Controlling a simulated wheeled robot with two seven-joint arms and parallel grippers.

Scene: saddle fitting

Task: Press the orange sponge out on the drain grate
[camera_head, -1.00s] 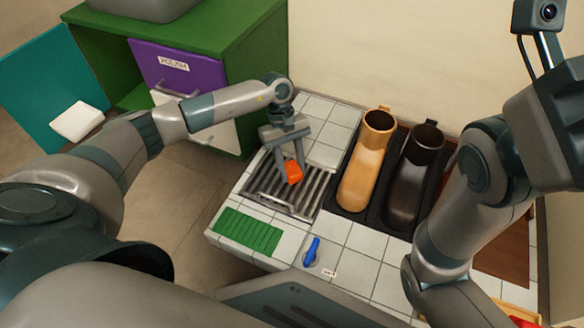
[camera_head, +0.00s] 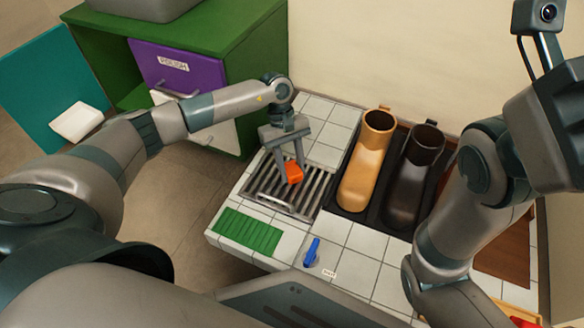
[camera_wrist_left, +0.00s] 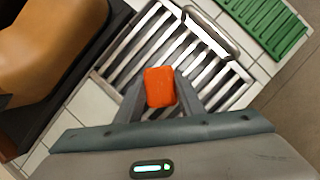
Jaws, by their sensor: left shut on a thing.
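The orange sponge (camera_head: 294,173) is held between the fingers of my left gripper (camera_head: 289,170), which is shut on it. The drain grate (camera_head: 258,186), with metal bars in a frame, lies under the gripper on the white tiled counter. In the left wrist view the sponge (camera_wrist_left: 160,87) sits between the two fingertips (camera_wrist_left: 160,98), with the grate's bars (camera_wrist_left: 196,60) behind it. I cannot tell whether the sponge touches the bars. My right arm stands at the right of the head view; its gripper is not visible.
A green ribbed mat (camera_head: 248,232) and a blue handle (camera_head: 312,252) lie at the counter's front. A tan boot-shaped piece (camera_head: 362,170) and a dark one (camera_head: 414,175) stand in a black tray right of the grate. A green cabinet with a purple drawer (camera_head: 172,66) stands behind left.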

